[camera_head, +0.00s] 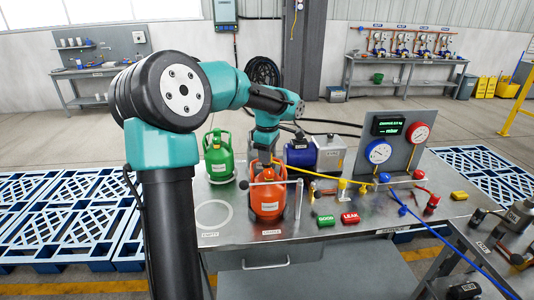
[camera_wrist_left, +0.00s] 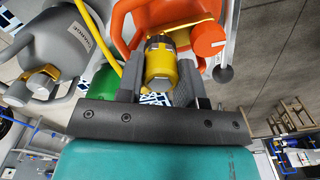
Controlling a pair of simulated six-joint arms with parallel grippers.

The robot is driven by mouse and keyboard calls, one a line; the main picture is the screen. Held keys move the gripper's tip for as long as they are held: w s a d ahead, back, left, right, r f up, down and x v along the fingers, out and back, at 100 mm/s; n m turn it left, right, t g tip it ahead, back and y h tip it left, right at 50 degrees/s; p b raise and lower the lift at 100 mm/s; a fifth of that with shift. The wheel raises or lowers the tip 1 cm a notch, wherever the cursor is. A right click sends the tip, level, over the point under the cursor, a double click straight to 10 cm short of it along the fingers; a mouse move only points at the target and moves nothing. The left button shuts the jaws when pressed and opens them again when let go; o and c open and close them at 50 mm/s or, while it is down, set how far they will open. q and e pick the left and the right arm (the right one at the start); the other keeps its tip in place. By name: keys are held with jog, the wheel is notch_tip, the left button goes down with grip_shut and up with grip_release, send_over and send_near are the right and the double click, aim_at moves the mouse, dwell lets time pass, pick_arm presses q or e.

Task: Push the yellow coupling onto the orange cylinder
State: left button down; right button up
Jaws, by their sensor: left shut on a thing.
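The orange cylinder (camera_head: 268,203) stands upright on the metal bench, and its orange collar (camera_wrist_left: 146,14) fills the top of the left wrist view. My left gripper (camera_head: 265,166) is just over the cylinder's top, pointing down. In the left wrist view my left gripper (camera_wrist_left: 160,75) is shut on the yellow coupling (camera_wrist_left: 161,66), with one dark finger on each side. The coupling's dark ringed end faces the cylinder's valve area, inside the collar. I cannot tell whether it is seated on the valve. The coupling is hidden in the head view. My right gripper is not in view.
A green cylinder (camera_head: 218,158) stands behind left, a blue container (camera_head: 300,152) behind right. An orange knob (camera_wrist_left: 208,40) is close beside the fingers. A gauge panel (camera_head: 400,138), GOOD button (camera_head: 325,220) and LEAK button (camera_head: 350,218) are to the right, with hoses between.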

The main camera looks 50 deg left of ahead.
pick_arm(q)
jog(key=shift+r, duration=0.1)
jog(key=c, duration=0.7)
grip_release()
notch_tip(320, 180, up, 17)
jog(key=shift+r, duration=0.2)
dwell(0.5)
